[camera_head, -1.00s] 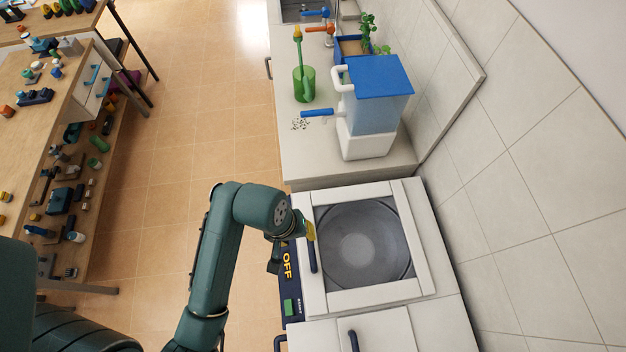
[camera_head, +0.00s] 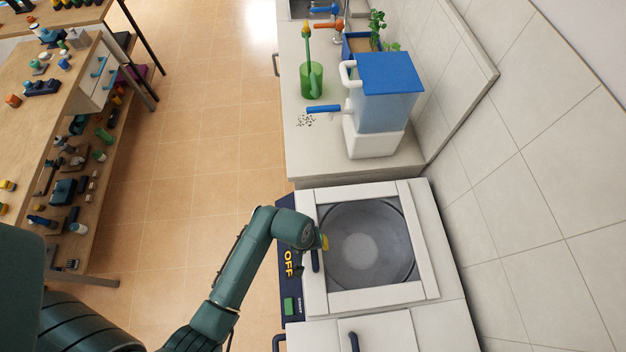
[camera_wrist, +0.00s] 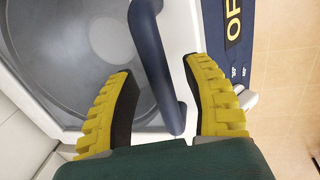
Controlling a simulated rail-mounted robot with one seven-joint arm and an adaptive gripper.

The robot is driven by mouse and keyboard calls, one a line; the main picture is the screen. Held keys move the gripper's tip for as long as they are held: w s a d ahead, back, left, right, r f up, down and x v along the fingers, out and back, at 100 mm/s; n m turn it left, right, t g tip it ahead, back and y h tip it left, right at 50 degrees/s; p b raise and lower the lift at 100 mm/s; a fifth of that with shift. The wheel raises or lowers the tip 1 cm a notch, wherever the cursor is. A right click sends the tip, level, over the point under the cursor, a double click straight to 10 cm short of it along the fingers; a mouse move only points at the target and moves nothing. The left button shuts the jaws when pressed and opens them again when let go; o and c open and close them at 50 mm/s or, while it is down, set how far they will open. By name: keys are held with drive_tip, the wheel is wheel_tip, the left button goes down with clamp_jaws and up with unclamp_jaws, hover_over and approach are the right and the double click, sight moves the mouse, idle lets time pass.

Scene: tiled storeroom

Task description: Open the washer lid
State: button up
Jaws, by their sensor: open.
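The washer is white, with a square lid frame (camera_head: 412,290) around a round grey window (camera_head: 362,245). The lid lies flat and shut. A dark blue handle (camera_head: 315,262) stands on the lid's left edge, partly hidden by my arm in the head view. My gripper (camera_head: 324,243) is over the handle. In the wrist view, my gripper (camera_wrist: 165,85) is open, its yellow fingers spread on either side of the dark handle (camera_wrist: 155,60). Contact between fingers and handle cannot be made out. A dark panel reading OFF (camera_head: 289,265) runs along the washer's front edge.
A tiled wall (camera_head: 545,190) bounds the right. A cluttered workbench (camera_head: 40,110) stands left, with open floor (camera_head: 190,130) between.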

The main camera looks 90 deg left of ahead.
clamp_jaws()
idle(0.3)
